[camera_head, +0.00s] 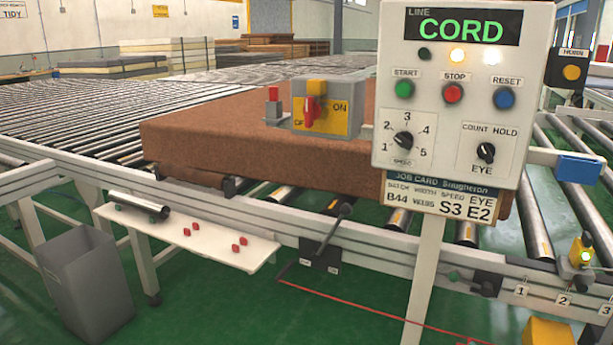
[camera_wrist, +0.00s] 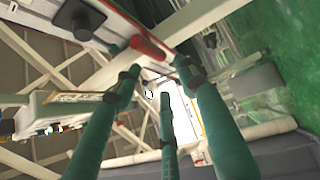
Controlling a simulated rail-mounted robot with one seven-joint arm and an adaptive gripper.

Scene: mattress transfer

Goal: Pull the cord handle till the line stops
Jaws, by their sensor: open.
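A thin red cord (camera_head: 380,308) runs low along the front of the conveyor in the head view, sloping down to the right. In the wrist view a short red cylinder (camera_wrist: 148,47), which looks like the cord handle, lies just beyond my green fingertips. My gripper (camera_wrist: 160,82) is open, its fingers spread, with nothing seen held between them. Whether a finger touches the red cylinder I cannot tell. My gripper does not show in the head view. The control panel (camera_head: 381,150) has a display (camera_head: 463,27) reading CORD in green.
A brown mattress (camera_head: 220,140) lies on the roller conveyor (camera_head: 60,115). A white shelf (camera_head: 190,240) with small red and green pieces and a grey bin (camera_head: 84,280) stand at the left. The panel's post (camera_head: 424,280) rises in front. Green floor is open below the conveyor.

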